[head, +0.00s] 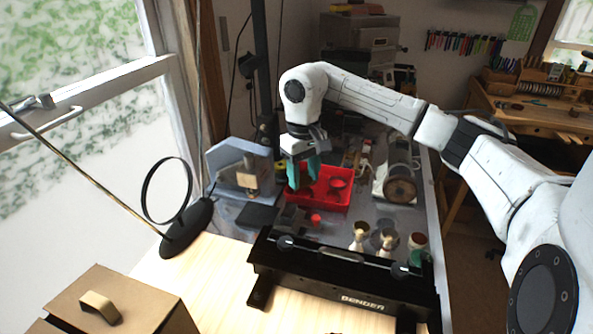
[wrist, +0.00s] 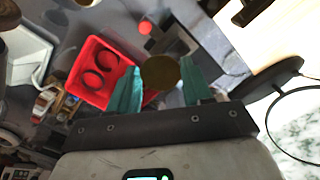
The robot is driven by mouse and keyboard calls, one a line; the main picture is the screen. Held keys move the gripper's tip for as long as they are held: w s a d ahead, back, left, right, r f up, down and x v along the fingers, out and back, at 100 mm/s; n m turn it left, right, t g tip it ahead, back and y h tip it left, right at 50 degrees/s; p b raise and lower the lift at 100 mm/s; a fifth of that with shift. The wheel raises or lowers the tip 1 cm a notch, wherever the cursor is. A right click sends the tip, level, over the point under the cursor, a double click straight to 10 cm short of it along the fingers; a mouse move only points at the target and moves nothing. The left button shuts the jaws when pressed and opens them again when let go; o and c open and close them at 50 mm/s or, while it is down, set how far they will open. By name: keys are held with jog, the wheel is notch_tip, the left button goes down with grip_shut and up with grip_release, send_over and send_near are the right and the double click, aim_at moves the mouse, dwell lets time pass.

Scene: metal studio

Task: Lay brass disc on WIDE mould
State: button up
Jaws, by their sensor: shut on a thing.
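My gripper (head: 303,172) points down over the left part of a red tray. Its teal fingers also show in the wrist view (wrist: 158,80), shut on a round brass disc (wrist: 160,72). The disc's flat face is toward the wrist camera. In the head view it is mostly hidden by the fingers. The red tray (head: 323,205) holds round ring-like shapes, seen as two dark-edged rings in the wrist view (wrist: 92,68). I can read no WIDE label, so I cannot tell which thing is the wide mould.
A black bender frame (head: 340,275) crosses the bench front. Pale cone-topped pots (head: 360,238) stand behind it. A small red cylinder (head: 315,220) is between tray and frame. A grey machine (head: 240,165) stands left, a round-faced machine (head: 400,188) right. A magnifier (head: 168,190) is front left.

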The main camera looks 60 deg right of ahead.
jog(key=shift+w+a+f+p, duration=0.1)
jog(key=shift+w+f+p, duration=0.05)
jog(key=shift+w, duration=0.45)
jog(key=shift+w+a+f+p, duration=0.1)
jog(key=shift+w+f+p, duration=0.1)
jog(key=shift+w, duration=0.4)
jog(key=shift+w+a+f+p, duration=0.1)
jog(key=shift+w+p, duration=0.05)
jog(key=shift+w, duration=0.45)
jog(key=shift+f+b, duration=0.25)
jog(key=shift+b, duration=0.05)
jog(key=shift+f+b, duration=0.95)
jog(key=shift+f, duration=2)
jog(key=shift+f+b, duration=0.95)
jog(key=shift+f, duration=0.05)
jog(key=shift+f+b, duration=0.25)
jog(key=shift+b, duration=0.2)
jog(key=o, duration=1.1)
jog(key=shift+r, duration=0.1)
